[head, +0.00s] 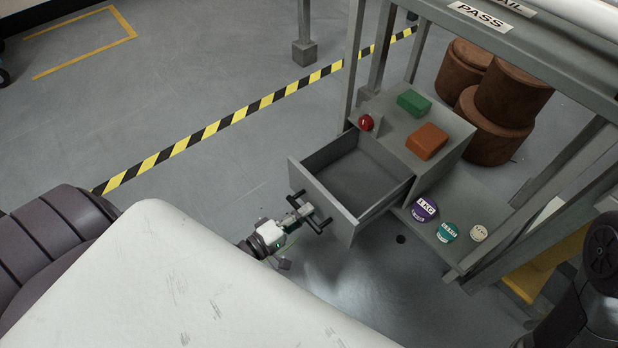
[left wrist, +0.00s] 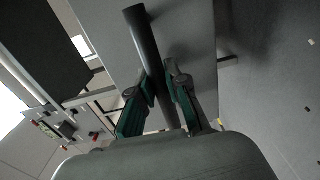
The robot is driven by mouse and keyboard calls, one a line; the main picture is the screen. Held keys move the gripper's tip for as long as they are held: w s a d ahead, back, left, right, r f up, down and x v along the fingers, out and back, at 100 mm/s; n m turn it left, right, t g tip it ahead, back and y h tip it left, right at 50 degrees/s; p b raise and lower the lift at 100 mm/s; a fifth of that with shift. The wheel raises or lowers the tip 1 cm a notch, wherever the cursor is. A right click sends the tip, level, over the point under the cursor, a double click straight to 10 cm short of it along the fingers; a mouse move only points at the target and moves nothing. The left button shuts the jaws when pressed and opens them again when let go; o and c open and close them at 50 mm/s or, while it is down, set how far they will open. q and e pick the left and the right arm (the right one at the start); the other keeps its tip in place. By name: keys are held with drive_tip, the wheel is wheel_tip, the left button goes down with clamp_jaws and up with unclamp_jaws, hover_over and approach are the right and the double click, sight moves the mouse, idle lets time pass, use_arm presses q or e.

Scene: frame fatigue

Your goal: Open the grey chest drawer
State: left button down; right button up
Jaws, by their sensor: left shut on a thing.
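The grey chest (head: 388,122) stands on the lower shelf of a grey frame in the head view. Its drawer (head: 345,180) is pulled well out, and the inside that shows is empty. A dark bar handle (head: 323,225) sits on the drawer front. My left gripper (head: 306,212) is at the drawer front, shut on the handle. In the left wrist view the dark handle (left wrist: 146,45) runs between the green-padded fingers of my left gripper (left wrist: 160,84). My right gripper is not in view.
A red ball (head: 366,123), a green block (head: 414,102) and an orange block (head: 427,141) lie on the chest. Round labelled weights (head: 425,208) lie on the shelf (head: 480,190). Brown cylinders (head: 490,140) stand behind. The floor left of the drawer is clear, crossed by striped tape (head: 220,125).

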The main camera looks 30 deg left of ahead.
use_arm(q)
drive_tip(key=c, duration=1.1)
unclamp_jaws()
drive_tip(key=shift+c, duration=0.2)
drive_tip(key=v, duration=1.2)
drive_tip(key=shift+r, duration=0.1)
